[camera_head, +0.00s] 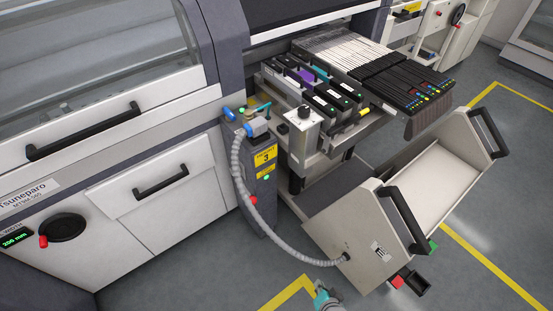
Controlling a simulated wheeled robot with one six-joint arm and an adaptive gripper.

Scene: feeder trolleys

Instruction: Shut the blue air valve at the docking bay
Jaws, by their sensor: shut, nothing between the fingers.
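A dark grey docking post (262,205) with a yellow label marked 3 stands at the machine's front. On its top are a blue handle (229,113) at the left, a teal-blue lever (258,107) pointing right, and brass-coloured fittings. Which of these is the air valve's handle, and its exact angle, I cannot tell for sure. A blue coupling (257,127) joins a grey ribbed hose (243,180) to the post. A small teal and grey part at the bottom edge seems to be my arm, well apart from the post.
The hose curves down to a white trolley (365,240) with black handles, right of the post. A feeder bank (310,85) juts out above and behind it. White machine panels with black handles (160,180) stand left. Grey floor with yellow lines is open in front.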

